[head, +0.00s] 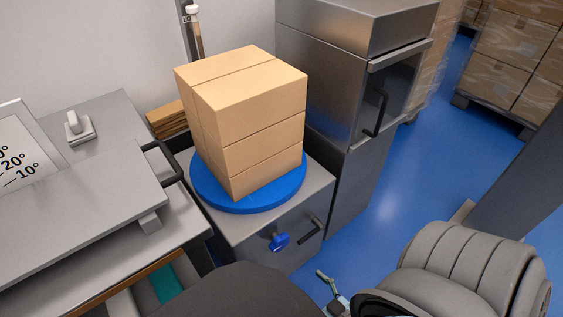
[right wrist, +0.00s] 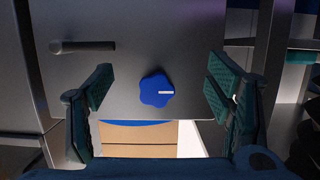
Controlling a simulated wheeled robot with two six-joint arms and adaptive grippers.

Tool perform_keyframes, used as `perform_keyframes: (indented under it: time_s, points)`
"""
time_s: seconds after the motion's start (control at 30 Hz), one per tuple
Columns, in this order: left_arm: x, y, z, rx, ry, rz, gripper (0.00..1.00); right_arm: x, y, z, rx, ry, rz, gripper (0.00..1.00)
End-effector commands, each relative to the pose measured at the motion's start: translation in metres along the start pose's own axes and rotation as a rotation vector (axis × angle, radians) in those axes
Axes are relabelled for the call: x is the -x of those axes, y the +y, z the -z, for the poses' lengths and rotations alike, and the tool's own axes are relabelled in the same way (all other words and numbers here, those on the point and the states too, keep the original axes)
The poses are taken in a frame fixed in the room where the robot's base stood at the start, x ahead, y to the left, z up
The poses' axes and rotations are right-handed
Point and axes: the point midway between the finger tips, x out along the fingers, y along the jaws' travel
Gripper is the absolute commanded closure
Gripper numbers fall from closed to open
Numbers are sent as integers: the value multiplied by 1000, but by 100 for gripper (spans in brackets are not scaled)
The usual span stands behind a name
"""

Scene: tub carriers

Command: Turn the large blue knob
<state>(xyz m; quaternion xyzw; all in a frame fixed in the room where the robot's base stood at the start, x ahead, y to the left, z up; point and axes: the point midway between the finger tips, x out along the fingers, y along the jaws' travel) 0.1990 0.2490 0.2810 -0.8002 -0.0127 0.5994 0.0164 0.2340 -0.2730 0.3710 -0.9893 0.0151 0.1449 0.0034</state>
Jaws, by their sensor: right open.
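The large blue knob (head: 279,242) sits on the front face of a grey metal cabinet (head: 250,244), below a round blue turntable (head: 247,205). In the right wrist view the lobed knob (right wrist: 155,91) shows a white pointer line toward the right. My right gripper (right wrist: 158,76) is open, with its teal-padded fingers on either side of the knob in that view and not touching it. In the head view the right gripper (head: 330,287) shows partly at the bottom, right of and below the knob, apart from the cabinet. My left gripper is out of view.
A stack of cardboard boxes (head: 250,120) stands on the turntable. A dark bar handle (head: 309,230) is right of the knob; it also shows in the right wrist view (right wrist: 82,46). A tall metal cabinet (head: 350,185) stands behind right. Blue floor (head: 410,190) is clear at right.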

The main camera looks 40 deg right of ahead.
Motion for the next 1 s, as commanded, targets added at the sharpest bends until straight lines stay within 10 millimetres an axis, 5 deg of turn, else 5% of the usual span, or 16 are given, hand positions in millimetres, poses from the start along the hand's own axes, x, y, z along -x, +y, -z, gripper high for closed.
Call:
perform_keyframes:
  time_s: [0.1, 0.23, 0.7, 1.0]
  points:
    - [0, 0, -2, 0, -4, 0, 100, 30, 6, 31, -3, 205, 3, 26]
    - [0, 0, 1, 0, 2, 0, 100, 36, 7, 47, -3, 293, 7, 26]
    - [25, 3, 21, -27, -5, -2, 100, -78, 5, 81, -3, 297, 9, 26]
    - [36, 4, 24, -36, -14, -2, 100, -96, 5, 88, -2, 293, 9, 26]
